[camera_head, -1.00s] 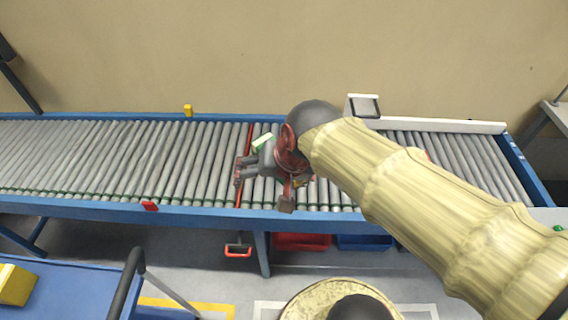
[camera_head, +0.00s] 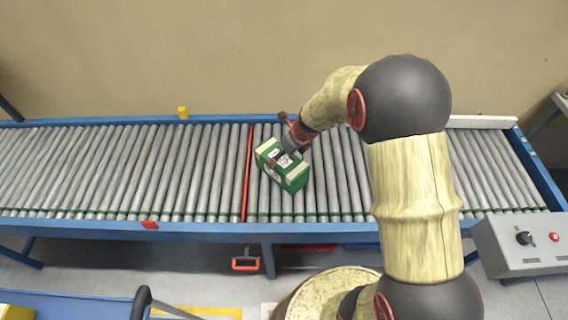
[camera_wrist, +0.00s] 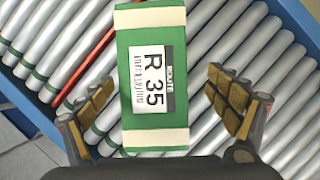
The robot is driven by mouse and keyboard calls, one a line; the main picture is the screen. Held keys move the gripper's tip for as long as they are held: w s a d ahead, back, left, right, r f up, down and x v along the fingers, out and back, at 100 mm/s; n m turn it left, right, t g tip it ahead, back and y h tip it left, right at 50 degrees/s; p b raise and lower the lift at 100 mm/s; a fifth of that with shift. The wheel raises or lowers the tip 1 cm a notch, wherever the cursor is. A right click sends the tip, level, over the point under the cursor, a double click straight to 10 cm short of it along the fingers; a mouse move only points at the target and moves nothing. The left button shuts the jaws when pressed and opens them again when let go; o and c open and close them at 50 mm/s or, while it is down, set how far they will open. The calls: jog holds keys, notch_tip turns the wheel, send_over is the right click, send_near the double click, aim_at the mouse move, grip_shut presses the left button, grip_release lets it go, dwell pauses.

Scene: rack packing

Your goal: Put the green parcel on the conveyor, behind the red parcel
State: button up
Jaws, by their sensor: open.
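The green parcel (camera_head: 284,166) rests on the rollers of the conveyor (camera_head: 186,175), just right of the red line across it. In the wrist view the green parcel (camera_wrist: 154,75) has cream bands and a white label reading R 35. My gripper (camera_head: 288,145) is right above the parcel in the head view. In the wrist view the two fingers of my gripper (camera_wrist: 160,98) stand apart on either side of the parcel, with a gap on each side. I see no red parcel; part of the conveyor's right side is hidden behind my arm.
A red line (camera_head: 248,172) crosses the rollers. A yellow block (camera_head: 183,112) sits on the far rail and a red one (camera_head: 150,225) on the near rail. A control box (camera_head: 530,244) stands at the right. The rollers left of the line are clear.

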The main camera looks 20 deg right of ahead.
jog(key=b+x, duration=0.1)
jog(key=x, duration=0.1)
jog(key=b+x, duration=0.1)
jog(key=x, duration=0.1)
jog(key=b+x, duration=0.1)
jog(key=shift+s+a+f, duration=0.2)
jog(key=shift+a+f, duration=0.25)
jog(key=shift+w+f+b, duration=0.25)
jog(key=shift+f+b, duration=0.05)
jog(key=shift+f, duration=0.1)
jog(key=shift+r, duration=0.1)
jog(key=shift+c, duration=0.6)
jog(key=c, duration=1.5)
jog(key=shift+c, duration=1.2)
jog(key=shift+r, duration=0.1)
